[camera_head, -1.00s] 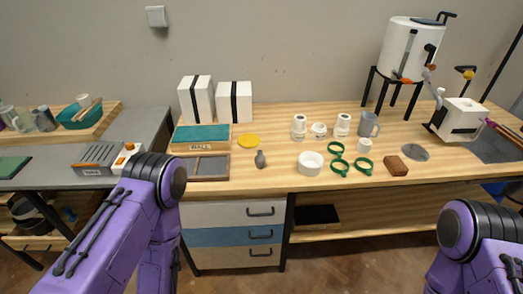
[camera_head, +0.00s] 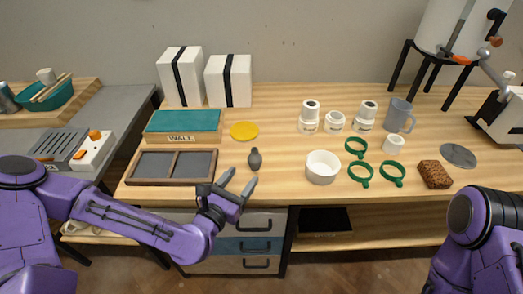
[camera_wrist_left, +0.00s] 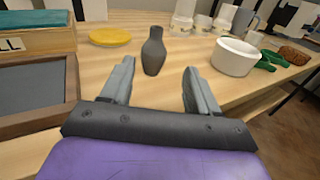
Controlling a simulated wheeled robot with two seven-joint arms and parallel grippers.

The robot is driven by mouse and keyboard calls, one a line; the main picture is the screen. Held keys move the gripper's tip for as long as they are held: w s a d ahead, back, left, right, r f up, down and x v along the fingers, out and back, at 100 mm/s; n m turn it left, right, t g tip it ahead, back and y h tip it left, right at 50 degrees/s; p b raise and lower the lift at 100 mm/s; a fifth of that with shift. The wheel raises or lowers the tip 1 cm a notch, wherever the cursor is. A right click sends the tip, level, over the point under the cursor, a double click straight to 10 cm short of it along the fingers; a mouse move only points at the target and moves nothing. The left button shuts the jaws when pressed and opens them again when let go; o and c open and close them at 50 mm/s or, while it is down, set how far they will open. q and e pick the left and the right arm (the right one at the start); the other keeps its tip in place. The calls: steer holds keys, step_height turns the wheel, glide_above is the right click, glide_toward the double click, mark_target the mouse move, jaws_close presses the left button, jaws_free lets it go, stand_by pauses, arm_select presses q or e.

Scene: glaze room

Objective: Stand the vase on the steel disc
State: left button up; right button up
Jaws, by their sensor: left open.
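The small dark grey vase (camera_head: 255,159) stands upright on the wooden table near its front edge; in the left wrist view the vase (camera_wrist_left: 153,52) is just beyond the fingertips, between their lines. The steel disc (camera_head: 458,155), flat, round and grey, lies on the table at the right, with nothing on it. My left gripper (camera_head: 238,180) is open and empty at the table's front edge, just short of the vase and not touching it. It also shows in the left wrist view (camera_wrist_left: 160,75). My right gripper is out of view; only part of my right arm shows at lower right.
A white bowl (camera_head: 322,167), green rings (camera_head: 361,172), a brown sponge-like block (camera_head: 434,174), white jars (camera_head: 309,117) and a grey mug (camera_head: 398,115) stand between vase and disc.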

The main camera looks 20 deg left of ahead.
mark_target(253, 155)
arm_select(q)
steer(key=b, duration=0.1)
steer(key=w+b, duration=0.1)
steer(key=b, duration=0.1)
steer(key=shift+w+a+n+t, duration=0.2)
steer(key=shift+w+n+t, duration=0.1)
steer(key=shift+n, duration=0.1)
steer(key=b, duration=0.2)
steer(key=s+b, duration=0.1)
steer(key=b, duration=0.1)
steer(key=shift+d+r, duration=0.15)
steer(key=shift+r, duration=0.1)
steer(key=b, duration=0.1)
steer(key=w+b, duration=0.1)
steer(key=b, duration=0.1)
steer(key=shift+w+d, duration=0.1)
steer(key=shift+d, duration=0.15)
steer(key=w, duration=0.8)
steer(key=shift+w+d+r+p, duration=0.1)
steer(key=shift+d+r+p, duration=0.2)
steer(key=shift+d+p, duration=0.1)
steer(key=c, duration=0.9)
